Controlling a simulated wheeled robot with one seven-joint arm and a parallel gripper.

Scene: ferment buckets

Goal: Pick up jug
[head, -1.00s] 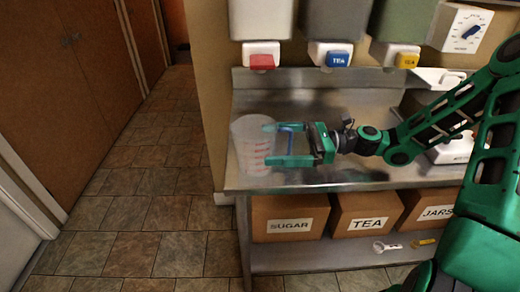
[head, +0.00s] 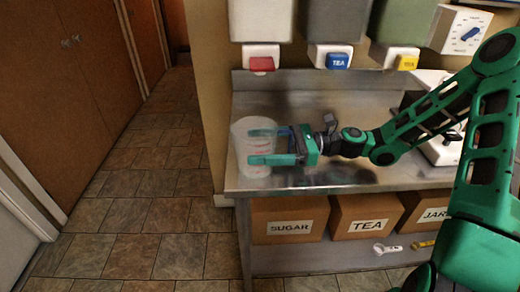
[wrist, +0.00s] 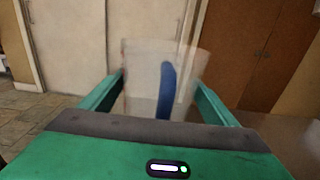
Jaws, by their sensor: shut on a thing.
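The jug (head: 239,145) is a clear, see-through measuring jug with red markings. It stands upright at the left end of the steel counter. Its blue handle (wrist: 167,90) faces my gripper and sits between the fingers in the wrist view, with the clear jug body (wrist: 141,75) behind it. My gripper (head: 254,146) reaches in level from the right. Its two green fingers lie along opposite sides of the jug and are shut on it. The jug still appears to rest on the counter. Its far side is hard to make out.
The steel counter (head: 320,178) is clear just right of the jug. Dispensers with red, blue and yellow taps (head: 337,58) hang above its back. A shelf below holds boxes labelled SUGAR (head: 290,228), TEA (head: 368,225) and JARS. Open tiled floor (head: 150,190) lies to the left.

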